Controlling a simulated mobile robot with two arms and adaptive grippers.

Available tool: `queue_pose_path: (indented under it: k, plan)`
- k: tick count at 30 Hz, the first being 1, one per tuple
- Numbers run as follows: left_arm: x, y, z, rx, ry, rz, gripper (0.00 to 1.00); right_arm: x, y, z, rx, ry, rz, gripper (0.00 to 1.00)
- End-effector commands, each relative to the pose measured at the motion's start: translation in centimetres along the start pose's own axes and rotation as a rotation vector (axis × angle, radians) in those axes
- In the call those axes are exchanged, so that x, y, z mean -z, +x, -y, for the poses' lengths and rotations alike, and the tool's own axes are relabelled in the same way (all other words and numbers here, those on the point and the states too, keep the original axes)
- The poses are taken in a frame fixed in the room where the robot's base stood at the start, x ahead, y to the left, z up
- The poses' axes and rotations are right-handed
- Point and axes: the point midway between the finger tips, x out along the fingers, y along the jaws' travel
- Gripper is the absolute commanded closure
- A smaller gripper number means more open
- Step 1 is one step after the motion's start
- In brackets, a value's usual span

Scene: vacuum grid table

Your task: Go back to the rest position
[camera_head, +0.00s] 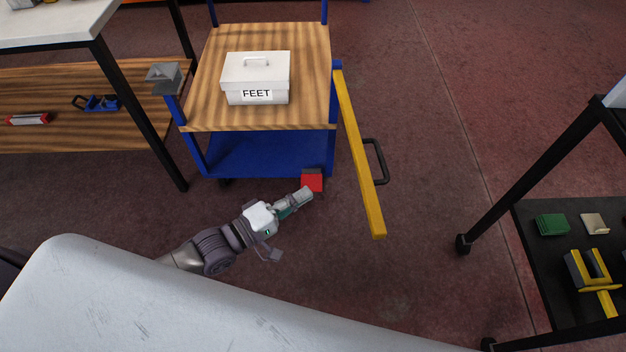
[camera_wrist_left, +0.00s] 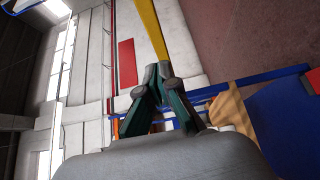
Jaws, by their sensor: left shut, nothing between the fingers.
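My left gripper (camera_head: 304,193) is in front of the blue cart's near right corner, its arm coming in from the lower left. Its fingers are shut and hold nothing. In the left wrist view, the fingertips (camera_wrist_left: 158,74) meet in front of a yellow bar. A small red block-like thing (camera_head: 312,184) shows just beyond the fingertips in the head view; I cannot tell whether they touch it. My right gripper is not in view.
A white box labelled FEET (camera_head: 240,75) sits on the cart's wooden top (camera_head: 310,50). A yellow bar (camera_head: 358,150) with a black handle (camera_head: 380,162) stands right of the cart. A black shelf (camera_head: 545,270) is at right. Open floor (camera_head: 430,130) lies between.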

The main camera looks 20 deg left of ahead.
Motion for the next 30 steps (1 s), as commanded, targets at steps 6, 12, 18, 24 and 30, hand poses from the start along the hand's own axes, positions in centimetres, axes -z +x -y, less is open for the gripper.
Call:
queue_pose_path:
  k: [6, 12, 18, 24, 30]
  plan:
    - [-0.3, -1.0, -0.1, -0.002, 0.0, 0.0, 1.0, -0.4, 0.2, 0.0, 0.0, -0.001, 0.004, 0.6]
    - [-0.1, -1.0, 0.9, 0.024, 0.036, -0.013, 1.0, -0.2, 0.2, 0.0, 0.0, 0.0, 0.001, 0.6]
    - [2.1, -1.9, 10.5, 0.325, 0.382, -0.082, 1.0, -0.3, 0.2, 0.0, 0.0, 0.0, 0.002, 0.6]
    - [2.0, -8.1, 24.0, 0.828, 0.763, 0.052, 1.0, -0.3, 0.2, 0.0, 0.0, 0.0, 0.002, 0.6]
    - [-1.6, -15.2, 31.9, 1.14, 0.912, 0.337, 1.0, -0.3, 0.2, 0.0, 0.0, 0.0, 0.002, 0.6]
